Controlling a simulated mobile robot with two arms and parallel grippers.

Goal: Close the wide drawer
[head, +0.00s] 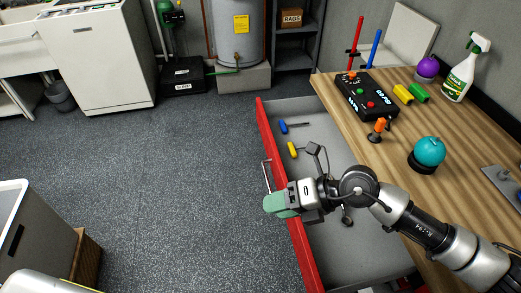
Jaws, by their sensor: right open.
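The wide drawer has a red front (278,160) and a grey inside, and it stands pulled out from under the wooden workbench (345,100). Its metal handle (266,176) is on the outer face of the front. Blue-handled (283,126) and yellow-handled (292,150) tools lie inside. My right arm reaches over the drawer from the lower right. My right gripper (281,204) has green fingers, is open and is at the red front just below the handle in the picture. Whether it touches the front cannot be told. My left gripper is not in view.
On the bench are a black box with buttons (366,95), a teal ball (430,151), a purple ball (428,66) and a spray bottle (466,68). A grey bin (35,235) stands at the lower left. The floor left of the drawer is clear.

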